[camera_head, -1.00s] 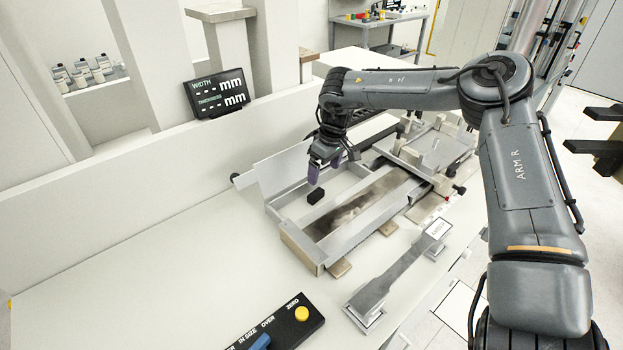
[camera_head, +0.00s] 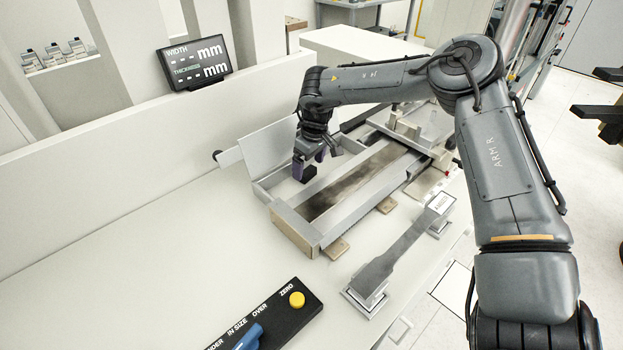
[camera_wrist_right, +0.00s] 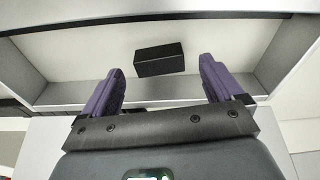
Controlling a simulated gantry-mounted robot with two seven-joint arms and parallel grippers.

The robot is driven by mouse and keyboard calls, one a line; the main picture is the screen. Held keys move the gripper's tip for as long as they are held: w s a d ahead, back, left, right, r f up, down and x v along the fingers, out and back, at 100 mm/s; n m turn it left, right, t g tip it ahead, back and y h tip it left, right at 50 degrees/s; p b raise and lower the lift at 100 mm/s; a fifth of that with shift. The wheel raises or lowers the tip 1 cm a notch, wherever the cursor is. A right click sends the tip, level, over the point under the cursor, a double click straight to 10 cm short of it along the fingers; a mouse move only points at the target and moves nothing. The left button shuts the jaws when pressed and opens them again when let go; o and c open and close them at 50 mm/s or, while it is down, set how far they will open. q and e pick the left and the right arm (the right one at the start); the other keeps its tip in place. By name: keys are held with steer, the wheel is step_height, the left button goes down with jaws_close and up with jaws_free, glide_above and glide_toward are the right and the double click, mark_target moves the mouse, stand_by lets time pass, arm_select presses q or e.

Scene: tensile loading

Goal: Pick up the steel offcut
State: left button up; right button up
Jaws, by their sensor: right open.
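The steel offcut appears to be the small dark block (camera_wrist_right: 160,59) lying on the light floor of a shallow tray. In the head view the dark block (camera_head: 309,173) shows just below my right gripper (camera_head: 308,160). In the right wrist view my right gripper (camera_wrist_right: 160,80) is open, its two purple fingers wide apart. The block lies between the finger lines, a little beyond the tips, and nothing is between the fingers. I cannot tell the exact height of the fingers above it. My left gripper is not in view.
A dumbbell-shaped specimen (camera_head: 405,250) rests on supports in front. A button panel (camera_head: 270,318) and a display (camera_head: 195,63) stand nearby. The left bench is clear.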

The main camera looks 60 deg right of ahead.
steer(key=shift+w+f, duration=0.2)
steer(key=shift+f, duration=0.55)
steer(key=shift+f+b, duration=0.25)
steer(key=shift+b, duration=0.15)
steer(key=c, duration=1.4)
steer(key=shift+o, duration=0.2)
steer(key=shift+r, duration=0.15)
